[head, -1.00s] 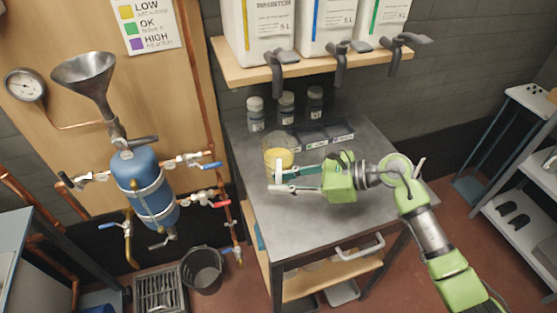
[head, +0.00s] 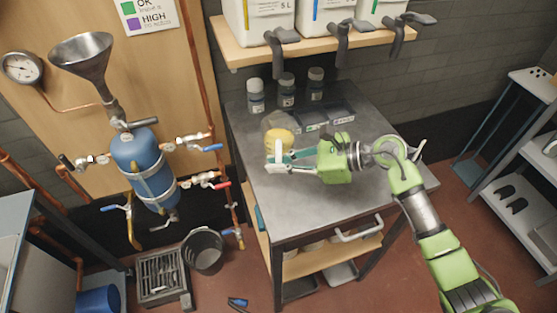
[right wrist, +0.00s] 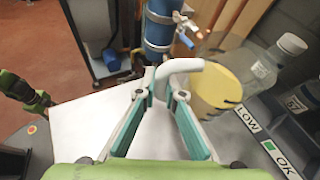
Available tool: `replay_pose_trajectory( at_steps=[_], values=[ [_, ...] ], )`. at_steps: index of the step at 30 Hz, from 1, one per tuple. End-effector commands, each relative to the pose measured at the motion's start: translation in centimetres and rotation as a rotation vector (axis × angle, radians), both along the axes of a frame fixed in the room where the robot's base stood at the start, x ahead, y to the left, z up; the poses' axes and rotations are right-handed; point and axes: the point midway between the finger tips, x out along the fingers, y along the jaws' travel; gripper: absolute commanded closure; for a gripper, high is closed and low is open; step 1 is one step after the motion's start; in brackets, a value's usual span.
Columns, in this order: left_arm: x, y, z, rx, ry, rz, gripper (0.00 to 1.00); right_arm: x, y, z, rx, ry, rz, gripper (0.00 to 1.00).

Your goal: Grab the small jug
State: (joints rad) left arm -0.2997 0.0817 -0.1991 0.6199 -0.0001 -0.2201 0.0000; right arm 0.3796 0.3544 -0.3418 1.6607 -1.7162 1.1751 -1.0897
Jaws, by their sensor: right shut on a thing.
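The small jug (head: 279,136) is clear with yellow liquid in it. In the right wrist view the gripper's two teal fingers (right wrist: 161,88) meet at the handle. I cannot tell whether the jug is off the tabletop.
A shelf (head: 240,55) with large canisters hangs above. A blue tank (head: 142,165) with pipes is at left. The front tabletop is clear.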

Motion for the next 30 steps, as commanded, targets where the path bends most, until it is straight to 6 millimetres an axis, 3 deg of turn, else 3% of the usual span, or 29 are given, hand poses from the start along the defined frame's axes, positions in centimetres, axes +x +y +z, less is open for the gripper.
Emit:
replay_pose_trajectory(
  at_steps=[12, 30],
  values=[
    [0.0, -0.2, -1.3, -0.003, 0.000, 0.000, 0.60, -0.1, 0.0, 3.1, 0.000, -0.008, 0.001, 1.00],
    [0.1, -0.3, -2.3, -0.003, 0.000, -0.001, 0.60, -5.5, 1.7, 9.1, 0.001, -0.008, 0.002, 1.00]
  ],
)
